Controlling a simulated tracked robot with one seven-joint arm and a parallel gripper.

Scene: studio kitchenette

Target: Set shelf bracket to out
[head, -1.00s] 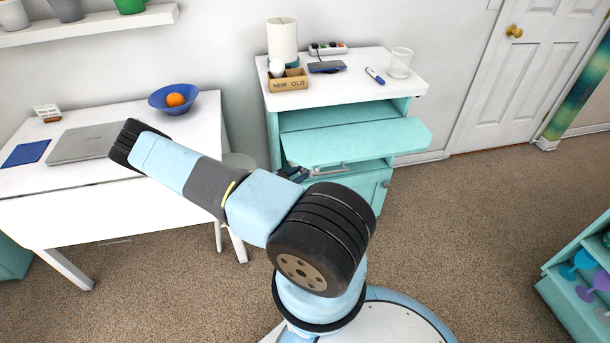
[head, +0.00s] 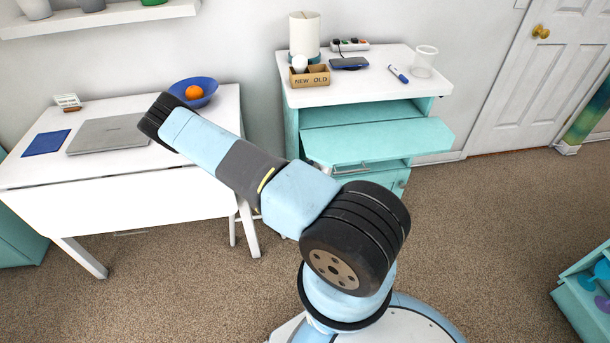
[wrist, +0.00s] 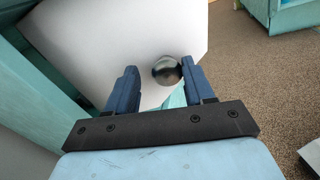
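A teal shelf leaf (head: 385,138) juts out from the teal cabinet (head: 292,128) in the head view. A metal bar (head: 352,168) shows just under its front edge; I cannot tell whether it is the bracket or a handle. In the wrist view my gripper (wrist: 161,80) has its two dark blue fingers spread apart. A round, dark, shiny knob (wrist: 166,69) shows between the fingertips, in front of a pale panel (wrist: 110,40). A teal strip (wrist: 176,97) lies by the right finger; contact is unclear. In the head view my arm hides the gripper.
A white desk (head: 85,172) with a laptop (head: 109,135) stands at left. Carpet (head: 490,240) is open at right.

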